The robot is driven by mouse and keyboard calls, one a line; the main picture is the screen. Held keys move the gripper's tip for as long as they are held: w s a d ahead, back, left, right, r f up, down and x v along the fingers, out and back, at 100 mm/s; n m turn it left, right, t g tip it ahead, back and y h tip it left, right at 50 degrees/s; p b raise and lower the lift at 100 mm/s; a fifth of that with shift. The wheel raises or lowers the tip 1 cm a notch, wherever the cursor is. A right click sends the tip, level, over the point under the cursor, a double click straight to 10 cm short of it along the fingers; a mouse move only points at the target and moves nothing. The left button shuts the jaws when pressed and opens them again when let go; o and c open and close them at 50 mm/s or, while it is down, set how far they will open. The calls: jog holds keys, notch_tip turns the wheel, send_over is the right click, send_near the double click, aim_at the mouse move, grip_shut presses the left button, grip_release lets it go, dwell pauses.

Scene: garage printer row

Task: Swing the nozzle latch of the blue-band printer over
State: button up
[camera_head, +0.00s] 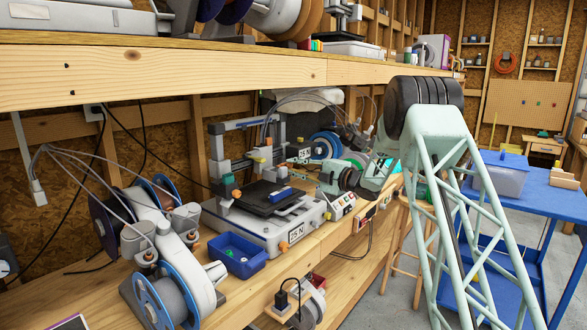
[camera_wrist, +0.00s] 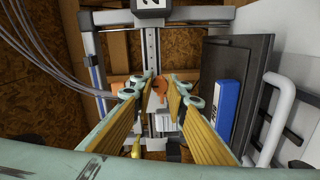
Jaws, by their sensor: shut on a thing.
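The printer (camera_head: 262,228) stands on the wooden bench, with a grey frame, a dark bed and a label on its front. A blue piece (camera_head: 287,195) lies on the bed; it also shows in the wrist view (camera_wrist: 227,104). My gripper (camera_head: 322,174) reaches in from the right over the printer, and its fingertips are hard to make out in the head view. The fingers hide part of the latch's surroundings.
A blue bin (camera_head: 237,256) sits in front of the printer at left. A spool device (camera_head: 165,240) stands on the bench further left. A wooden shelf (camera_head: 150,75) runs above the bench. Hoses (camera_wrist: 50,60) hang at the upper left of the wrist view.

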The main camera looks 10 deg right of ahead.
jog(key=o, duration=0.8)
jog(key=shift+o, duration=0.2)
jog(key=shift+s+d, duration=0.1)
jog(key=v, duration=1.1)
jog(key=shift+s+d, duration=0.25)
jog(key=shift+d, duration=0.05)
jog(key=shift+r, duration=0.15)
